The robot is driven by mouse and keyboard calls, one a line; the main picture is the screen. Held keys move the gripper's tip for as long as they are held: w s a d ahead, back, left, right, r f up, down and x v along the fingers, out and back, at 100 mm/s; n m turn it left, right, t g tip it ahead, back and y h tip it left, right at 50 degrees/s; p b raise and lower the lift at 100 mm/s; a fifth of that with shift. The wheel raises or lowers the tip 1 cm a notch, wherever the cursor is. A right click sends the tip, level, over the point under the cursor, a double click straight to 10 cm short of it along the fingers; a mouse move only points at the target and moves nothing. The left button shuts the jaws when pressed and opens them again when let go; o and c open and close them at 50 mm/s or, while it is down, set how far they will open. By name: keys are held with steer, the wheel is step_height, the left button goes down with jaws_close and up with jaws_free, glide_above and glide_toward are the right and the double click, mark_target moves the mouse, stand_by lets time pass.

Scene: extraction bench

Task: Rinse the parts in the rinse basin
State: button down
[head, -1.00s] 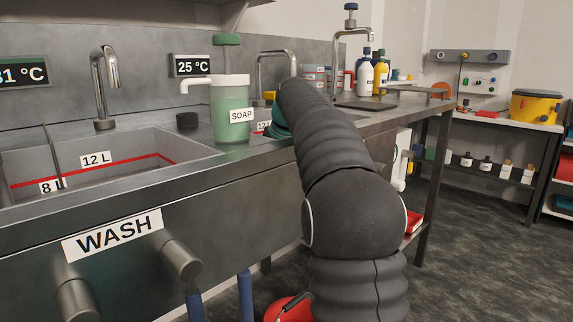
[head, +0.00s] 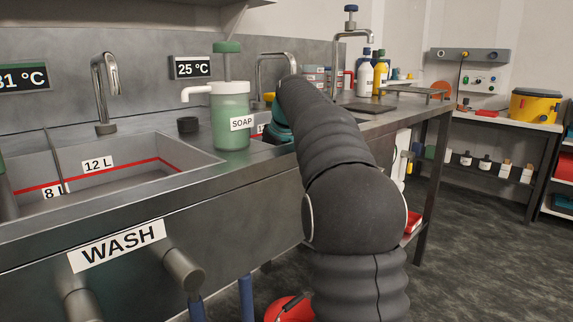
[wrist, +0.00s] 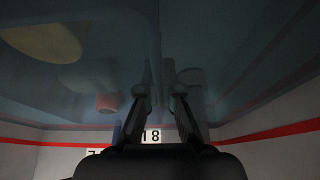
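The rinse basin (wrist: 25,155) fills the wrist view, with pale walls, a red line and a label with an 8. Dim water seems to cover its floor. My gripper (wrist: 159,88) points down into it, its two fingers apart with nothing clear between them. Under the water, a pale part with a reddish end (wrist: 107,102) lies left of the fingers. A greyish rounded part (wrist: 191,76) lies close to the right finger; I cannot tell whether they touch. A yellowish round shape (wrist: 42,43) shows at upper left. In the head view my arm hides the gripper and most of this basin.
The wash sink (head: 200,157) is at left in the head view. A tap (head: 350,60) and bottles (head: 365,75) stand further back. A red object (head: 290,308) is low beside my arm.

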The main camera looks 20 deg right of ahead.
steer(key=shift+r+p, duration=4.4)
steer(key=shift+r, duration=0.8)
step_height(320, 180, up, 10)
steer(key=shift+r, duration=0.15)
steer(key=shift+s, duration=0.15)
